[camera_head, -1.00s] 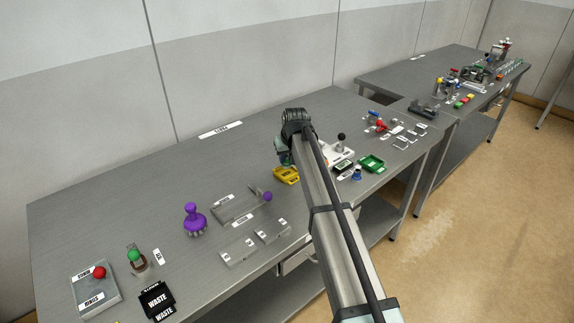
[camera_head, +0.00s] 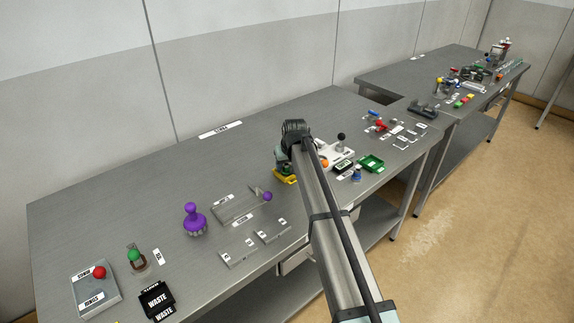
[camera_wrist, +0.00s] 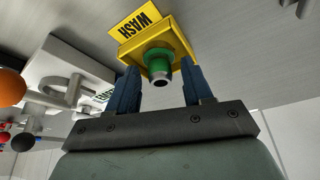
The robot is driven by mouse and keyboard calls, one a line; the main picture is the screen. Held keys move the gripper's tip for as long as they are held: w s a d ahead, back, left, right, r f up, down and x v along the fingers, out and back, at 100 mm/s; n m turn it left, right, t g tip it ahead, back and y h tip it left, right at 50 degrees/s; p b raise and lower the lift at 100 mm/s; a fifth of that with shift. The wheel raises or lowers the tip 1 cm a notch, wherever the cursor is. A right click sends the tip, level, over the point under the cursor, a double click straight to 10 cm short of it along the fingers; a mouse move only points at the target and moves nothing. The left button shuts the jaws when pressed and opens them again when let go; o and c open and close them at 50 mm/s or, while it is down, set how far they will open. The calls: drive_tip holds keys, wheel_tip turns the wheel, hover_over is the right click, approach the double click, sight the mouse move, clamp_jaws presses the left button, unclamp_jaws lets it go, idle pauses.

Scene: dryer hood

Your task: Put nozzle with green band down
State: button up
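The nozzle with green band (camera_wrist: 158,62) is between my gripper's two blue fingers in the wrist view, its dark open end facing the camera. It is at the yellow WASH tray (camera_wrist: 182,38); whether it touches the tray's floor is hard to tell. My gripper (camera_wrist: 159,66) appears open, with a gap showing between each finger and the nozzle. In the head view my gripper (camera_head: 281,162) is low over the yellow tray (camera_head: 287,179), and the nozzle is hidden there.
A white fixture with a dark knob (camera_head: 341,137) and an orange ball (camera_head: 325,163) stand just right of my gripper. A green tray (camera_head: 372,163) and a blue-based piece (camera_head: 357,174) lie further right. Clear trays (camera_head: 232,210) and a purple-handled tool (camera_head: 194,217) are left.

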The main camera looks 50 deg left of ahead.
drive_tip(key=v, duration=1.2)
drive_tip(key=shift+r, duration=0.15)
idle(0.5)
